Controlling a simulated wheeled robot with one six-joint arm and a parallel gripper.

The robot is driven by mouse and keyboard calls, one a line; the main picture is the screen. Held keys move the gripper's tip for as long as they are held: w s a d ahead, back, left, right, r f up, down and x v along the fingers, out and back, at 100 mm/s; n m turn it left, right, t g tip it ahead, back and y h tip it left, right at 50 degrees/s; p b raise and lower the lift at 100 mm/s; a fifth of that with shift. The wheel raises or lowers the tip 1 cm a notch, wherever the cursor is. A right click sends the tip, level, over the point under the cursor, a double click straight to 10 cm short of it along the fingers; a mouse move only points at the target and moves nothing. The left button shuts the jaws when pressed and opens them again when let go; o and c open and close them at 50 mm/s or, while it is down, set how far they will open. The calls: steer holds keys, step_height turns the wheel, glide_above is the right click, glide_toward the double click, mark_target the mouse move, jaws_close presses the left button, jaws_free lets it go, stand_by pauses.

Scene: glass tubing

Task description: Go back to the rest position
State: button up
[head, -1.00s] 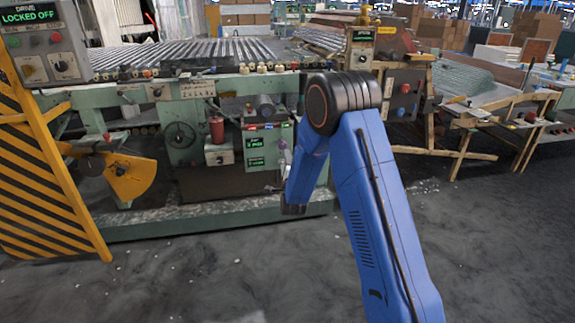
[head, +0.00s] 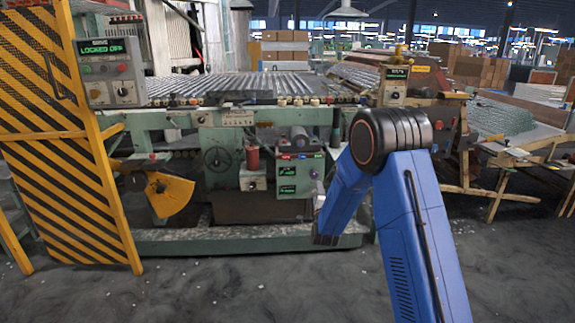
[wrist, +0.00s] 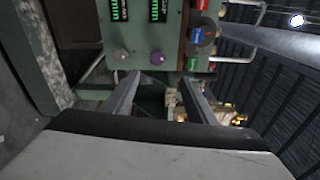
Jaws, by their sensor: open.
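My gripper (wrist: 160,88) shows in the wrist view as two grey fingers, apart, with nothing held between them. Beyond the fingertips is the green control panel (wrist: 146,38), with a purple knob (wrist: 122,56), a pale knob and lit displays. I cannot tell how far the fingertips are from it. In the head view my blue arm (head: 420,230) is bent at a dark elbow joint, its forearm pointing down toward the machine. The same panel (head: 299,187) is just left of the forearm. My gripper is mostly hidden there.
The green machine (head: 345,118) with its roller bed (head: 240,86) spans the view ahead. A yellow-and-black striped guard (head: 70,200) and a lock-off box (head: 110,72) stand at left. A wooden-framed stand (head: 485,190) is at right. The grey floor (head: 250,285) in front is clear.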

steer(key=s+d+r+n+g+y, duration=0.1)
steer(key=s+r+n+g, duration=0.1)
steer(key=s+r+n, duration=0.45)
steer(key=s+d+r+n+g+y, duration=0.1)
steer(key=s+r+g, duration=0.15)
steer(key=s, duration=0.65)
steer(key=s+d+r+n+g, duration=0.25)
steer(key=s+r, duration=0.25)
steer(key=s, duration=0.3)
steer(key=s+d+n+g, duration=0.1)
steer(key=s+n+g, duration=0.1)
steer(key=s, duration=1.1)
steer(key=s+d+f+n+g, duration=0.1)
steer(key=s+n, duration=0.3)
steer(key=s, duration=0.9)
steer(key=s+d+n+g, duration=0.2)
steer(key=s+n+g, duration=0.1)
steer(key=s, duration=1)
steer(key=shift+f+n, duration=0.35)
steer(key=shift+n, duration=0.25)
